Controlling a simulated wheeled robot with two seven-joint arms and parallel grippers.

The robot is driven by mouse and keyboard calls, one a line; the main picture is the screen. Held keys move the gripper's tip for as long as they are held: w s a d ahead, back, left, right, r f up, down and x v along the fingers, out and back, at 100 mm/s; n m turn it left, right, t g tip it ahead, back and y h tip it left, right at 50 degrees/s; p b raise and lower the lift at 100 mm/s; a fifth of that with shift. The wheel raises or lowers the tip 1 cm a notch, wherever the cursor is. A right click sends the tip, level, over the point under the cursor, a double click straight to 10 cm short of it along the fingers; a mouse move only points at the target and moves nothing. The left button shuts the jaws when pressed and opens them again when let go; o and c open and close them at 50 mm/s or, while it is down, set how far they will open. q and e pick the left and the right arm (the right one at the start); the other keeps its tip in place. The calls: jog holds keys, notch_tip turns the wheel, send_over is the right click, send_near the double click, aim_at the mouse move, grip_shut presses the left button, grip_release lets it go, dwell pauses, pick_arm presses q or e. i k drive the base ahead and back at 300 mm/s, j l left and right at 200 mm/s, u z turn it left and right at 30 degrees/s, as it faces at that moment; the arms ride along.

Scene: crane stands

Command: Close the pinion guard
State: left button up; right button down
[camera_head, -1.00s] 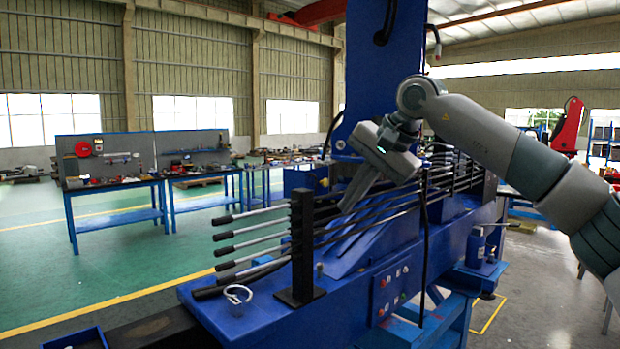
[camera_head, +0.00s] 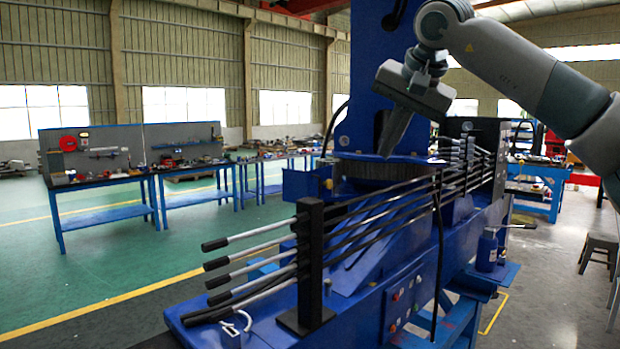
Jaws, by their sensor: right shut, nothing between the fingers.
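My right gripper (camera_head: 388,148) is shut and empty. It points down in front of the blue crane column (camera_head: 372,100), above the dark toothed ring (camera_head: 365,178) at the column's foot. I cannot tell whether its tip touches anything. A blue housing (camera_head: 299,184) sticks out at the left of the toothed ring, with a small yellow part at its right end. I cannot tell for sure which blue part is the pinion guard, or whether it is open. My left gripper is not in view.
Several control levers (camera_head: 240,235) with black grips stick out left from a black post (camera_head: 311,262), their rods running back along the stand.

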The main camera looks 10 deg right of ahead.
aim_at(296, 184)
jog(key=i+j, duration=0.1)
jog(key=i, duration=0.4)
jog(key=i+j, duration=0.15)
jog(key=i, duration=0.3)
jog(key=i+j, duration=0.1)
jog(key=i, duration=0.4)
